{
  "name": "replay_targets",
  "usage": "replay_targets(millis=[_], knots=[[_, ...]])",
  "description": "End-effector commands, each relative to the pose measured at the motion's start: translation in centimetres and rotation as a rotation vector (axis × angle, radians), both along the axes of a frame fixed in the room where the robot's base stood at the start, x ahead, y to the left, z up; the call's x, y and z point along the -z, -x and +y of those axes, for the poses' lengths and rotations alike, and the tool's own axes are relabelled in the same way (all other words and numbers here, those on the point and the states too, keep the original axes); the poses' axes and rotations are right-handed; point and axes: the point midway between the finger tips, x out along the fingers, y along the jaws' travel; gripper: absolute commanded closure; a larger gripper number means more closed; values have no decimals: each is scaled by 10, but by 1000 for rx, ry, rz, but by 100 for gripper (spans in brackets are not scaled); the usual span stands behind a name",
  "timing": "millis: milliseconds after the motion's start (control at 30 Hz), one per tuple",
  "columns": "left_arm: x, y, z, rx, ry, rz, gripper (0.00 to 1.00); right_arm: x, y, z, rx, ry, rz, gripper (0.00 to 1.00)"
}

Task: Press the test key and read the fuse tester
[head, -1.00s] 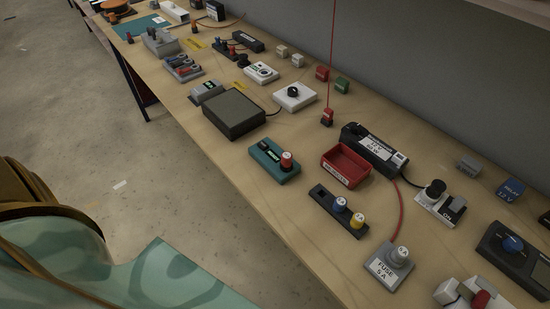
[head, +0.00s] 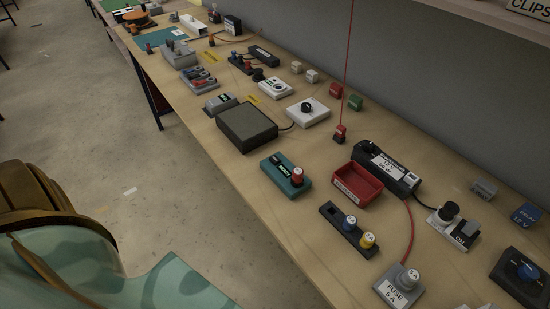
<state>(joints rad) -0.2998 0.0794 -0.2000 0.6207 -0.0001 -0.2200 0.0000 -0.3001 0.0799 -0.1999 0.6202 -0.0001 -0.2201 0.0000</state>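A teal block (head: 286,176) lies near the front edge of the long bench. A grey block marked FUSE 5 A (head: 393,296) stands at the bottom. Neither gripper is in view.
A red tray (head: 357,186) and a black power supply (head: 388,168) lie behind the holder. A dark grey box (head: 246,127) stands left of the teal block. A red wire hangs above the bench. A shelf (head: 490,17) juts out at top right. Bare floor lies left.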

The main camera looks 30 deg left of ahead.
Motion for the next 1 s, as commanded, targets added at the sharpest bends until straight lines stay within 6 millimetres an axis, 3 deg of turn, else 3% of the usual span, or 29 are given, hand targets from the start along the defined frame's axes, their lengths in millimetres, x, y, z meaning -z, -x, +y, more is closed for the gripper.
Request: replay_targets(millis=[33, 100, 133, 1000], knots=[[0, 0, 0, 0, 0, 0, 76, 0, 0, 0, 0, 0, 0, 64], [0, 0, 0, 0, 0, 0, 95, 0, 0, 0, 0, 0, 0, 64], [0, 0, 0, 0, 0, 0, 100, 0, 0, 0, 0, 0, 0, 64], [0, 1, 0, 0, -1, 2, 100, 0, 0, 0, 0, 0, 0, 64]])
